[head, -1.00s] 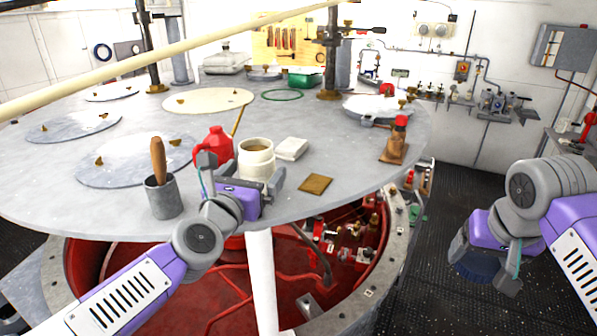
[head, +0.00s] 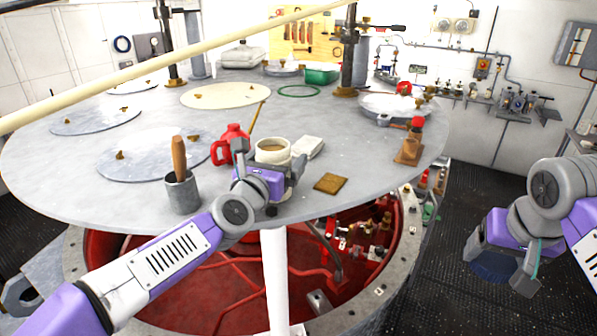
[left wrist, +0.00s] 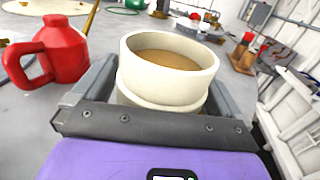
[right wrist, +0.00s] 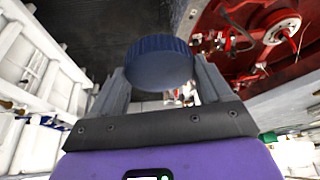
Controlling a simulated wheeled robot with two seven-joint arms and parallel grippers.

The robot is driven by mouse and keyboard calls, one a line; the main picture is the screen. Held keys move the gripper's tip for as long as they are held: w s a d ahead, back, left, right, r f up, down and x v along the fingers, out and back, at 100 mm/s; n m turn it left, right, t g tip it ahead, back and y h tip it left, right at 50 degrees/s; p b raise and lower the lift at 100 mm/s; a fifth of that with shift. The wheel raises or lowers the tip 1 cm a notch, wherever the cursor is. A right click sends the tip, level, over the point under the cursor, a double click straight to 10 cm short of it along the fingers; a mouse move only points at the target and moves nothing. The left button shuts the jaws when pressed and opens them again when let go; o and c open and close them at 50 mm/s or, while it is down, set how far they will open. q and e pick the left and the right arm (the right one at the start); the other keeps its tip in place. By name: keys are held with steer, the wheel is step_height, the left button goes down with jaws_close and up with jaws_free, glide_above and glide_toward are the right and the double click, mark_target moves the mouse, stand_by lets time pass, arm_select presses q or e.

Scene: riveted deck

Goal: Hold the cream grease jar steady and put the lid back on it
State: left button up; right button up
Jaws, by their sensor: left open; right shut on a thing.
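The cream grease jar (head: 272,150) stands upright and lidless near the front edge of the round grey deck, with tan grease inside. My left gripper (head: 268,181) is at its near side. In the left wrist view the jar (left wrist: 165,92) sits between the open fingers, and whether they touch it is not clear. My right gripper (head: 508,262) is shut on a dark blue ribbed lid (head: 488,268), off the deck's right side above the dark floor. In the right wrist view the lid (right wrist: 159,62) is between the fingertips.
A red jug (head: 231,143) stands just left of the jar, and a grey cup (head: 182,194) with a wooden-handled tool is further left. A white block (head: 309,147) is close on the right. A brown pad (head: 330,183) lies near the edge. A red-topped brown item (head: 410,148) stands further right.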

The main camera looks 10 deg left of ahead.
arm_select(q)
steer(key=c, duration=1.1)
step_height(320, 180, up, 10)
steer(key=p, duration=0.7)
steer(key=shift+c, duration=0.2)
arm_select(e)
step_height(320, 180, up, 7)
steer(key=shift+r, duration=0.15)
arm_select(q)
steer(key=o, duration=0.6)
steer(key=shift+c, duration=0.2)
steer(key=c, duration=0.8)
